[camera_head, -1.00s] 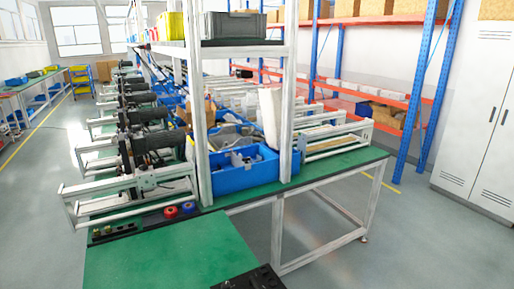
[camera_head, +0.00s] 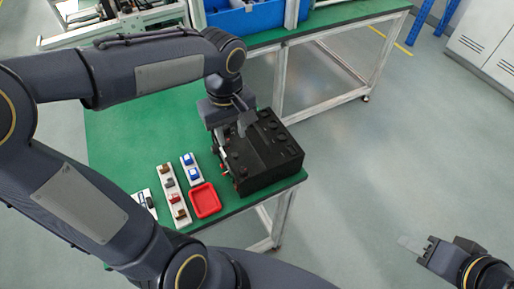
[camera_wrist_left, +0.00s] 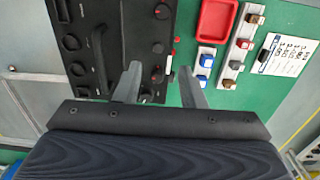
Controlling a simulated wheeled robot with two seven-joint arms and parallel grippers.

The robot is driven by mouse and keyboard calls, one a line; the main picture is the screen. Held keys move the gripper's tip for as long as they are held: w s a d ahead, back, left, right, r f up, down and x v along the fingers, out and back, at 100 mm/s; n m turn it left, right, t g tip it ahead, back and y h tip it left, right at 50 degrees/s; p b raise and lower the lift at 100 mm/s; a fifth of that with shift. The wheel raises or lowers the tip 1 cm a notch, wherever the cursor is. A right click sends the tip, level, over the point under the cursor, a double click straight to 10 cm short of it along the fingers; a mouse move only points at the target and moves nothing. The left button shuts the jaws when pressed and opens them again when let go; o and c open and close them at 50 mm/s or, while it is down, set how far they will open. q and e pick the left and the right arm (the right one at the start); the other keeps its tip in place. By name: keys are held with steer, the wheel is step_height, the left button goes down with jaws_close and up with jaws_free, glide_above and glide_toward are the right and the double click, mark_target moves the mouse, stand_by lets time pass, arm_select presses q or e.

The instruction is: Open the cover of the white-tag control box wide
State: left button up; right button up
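The black control box (camera_head: 268,160) sits on the green table top, with round knobs on its upper face. In the left wrist view the box (camera_wrist_left: 85,20) shows a dark bar-like handle and knobs, and a small white tag (camera_wrist_left: 168,66) at its right edge. My left gripper (camera_head: 238,128) is over the box's far left part. In the left wrist view its fingers (camera_wrist_left: 160,85) are apart with nothing between them, one over the box and one beyond its right edge. My right gripper (camera_head: 412,244) is off to the right over the floor; its finger gap is unclear.
A red tray (camera_head: 205,201), a strip of brown and red switches (camera_head: 173,196), a strip of blue switches (camera_head: 191,169) and a white labelled piece (camera_head: 145,203) lie left of the box. A blue bin (camera_head: 245,18) stands behind. Open floor lies to the right.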

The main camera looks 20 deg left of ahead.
mark_target(235, 155)
arm_select(q)
steer(key=shift+w+d+f, duration=0.15)
steer(key=shift+w+f, duration=0.05)
steer(key=shift+f, duration=0.1)
step_height(235, 155, down, 7)
steer(key=shift+f, duration=0.15)
jaws_close()
stand_by(0.3)
